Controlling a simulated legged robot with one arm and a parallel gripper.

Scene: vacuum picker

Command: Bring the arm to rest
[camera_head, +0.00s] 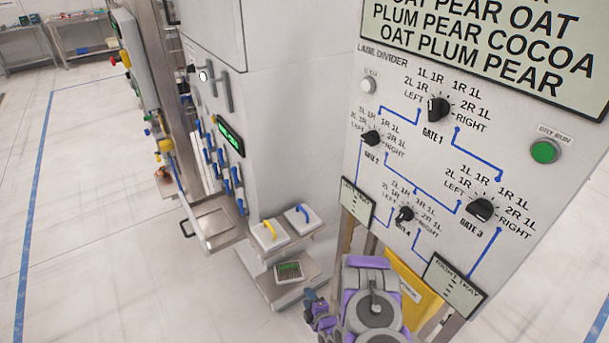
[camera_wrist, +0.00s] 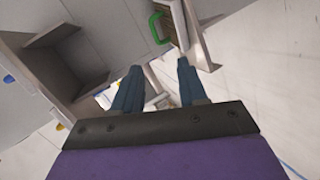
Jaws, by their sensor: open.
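My arm (camera_head: 372,300), purple and grey, shows at the bottom centre right of the head view, in front of the lower part of the lane divider panel (camera_head: 400,75). My gripper's fingertips cannot be made out in the head view. In the wrist view my gripper (camera_wrist: 158,80) has two blue fingers standing apart, with nothing held between them. Past the fingers are a grey cabinet with an open recess (camera_wrist: 62,62) on the left and a green handle (camera_wrist: 155,27) at the top.
The panel carries several black knobs and a green dry run button (camera_head: 544,151). Left of it stand a white cabinet (camera_head: 300,130) and a low shelf with a yellow-handled lid (camera_head: 268,238) and a blue-handled lid (camera_head: 300,218). Open floor (camera_head: 100,220) with blue lines lies at the left.

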